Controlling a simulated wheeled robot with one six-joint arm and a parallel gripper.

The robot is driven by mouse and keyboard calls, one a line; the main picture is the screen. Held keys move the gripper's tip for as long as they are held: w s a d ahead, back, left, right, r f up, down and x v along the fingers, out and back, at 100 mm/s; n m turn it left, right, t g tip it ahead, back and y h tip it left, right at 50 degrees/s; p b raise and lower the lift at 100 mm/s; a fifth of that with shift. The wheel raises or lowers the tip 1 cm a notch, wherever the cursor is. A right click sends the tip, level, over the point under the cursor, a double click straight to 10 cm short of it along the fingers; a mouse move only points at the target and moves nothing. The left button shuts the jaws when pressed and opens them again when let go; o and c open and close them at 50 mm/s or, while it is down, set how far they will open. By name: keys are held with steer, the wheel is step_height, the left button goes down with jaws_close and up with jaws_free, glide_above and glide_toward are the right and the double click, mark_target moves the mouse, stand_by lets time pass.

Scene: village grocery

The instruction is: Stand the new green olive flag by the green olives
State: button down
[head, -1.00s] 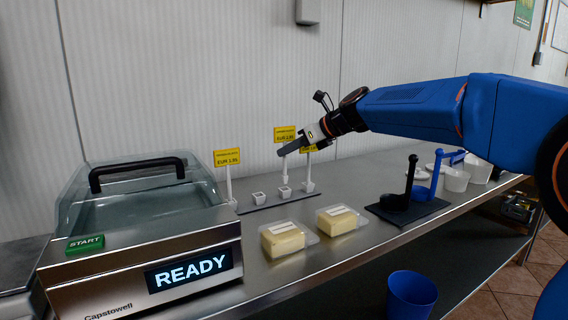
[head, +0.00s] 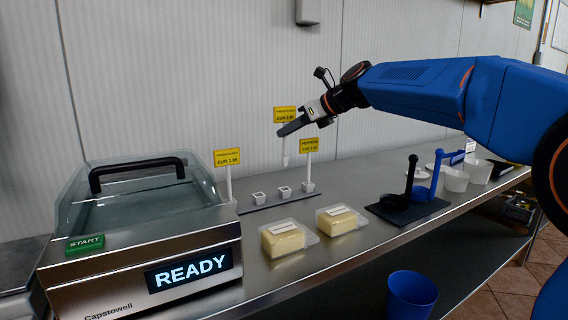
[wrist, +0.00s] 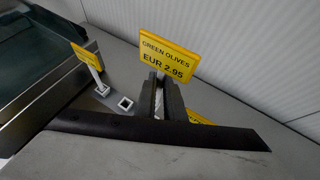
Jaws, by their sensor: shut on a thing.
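My gripper (head: 290,127) is shut on a yellow price flag (head: 285,115) with a white stem, held upright above the rail. In the wrist view the held flag (wrist: 168,54) reads "GREEN OLIVES EUR 2.95", and the stem is between my dark fingers (wrist: 160,92). The stem's foot is clear of the white sockets on the dark rail (head: 270,206). Two sockets, one left (head: 258,197) and one in the middle (head: 285,191), have no flag in them. I cannot make out any olives.
Another yellow flag (head: 227,157) stands at the rail's left, and one (head: 309,146) at its right. A glass-lidded machine (head: 150,240) showing READY stands left. Two pale packs (head: 283,239) (head: 340,219) lie in front. A black mat (head: 425,211) holds ladles; white bowls (head: 455,180) stand right.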

steer(key=shift+r, duration=0.3)
steer(key=shift+s+d, duration=0.1)
steer(key=s+d, duration=0.5)
steer(key=s, duration=0.3)
steer(key=s+d, duration=0.6)
steer(key=s, duration=0.2)
steer(key=shift+s, duration=0.2)
stand_by(0.6)
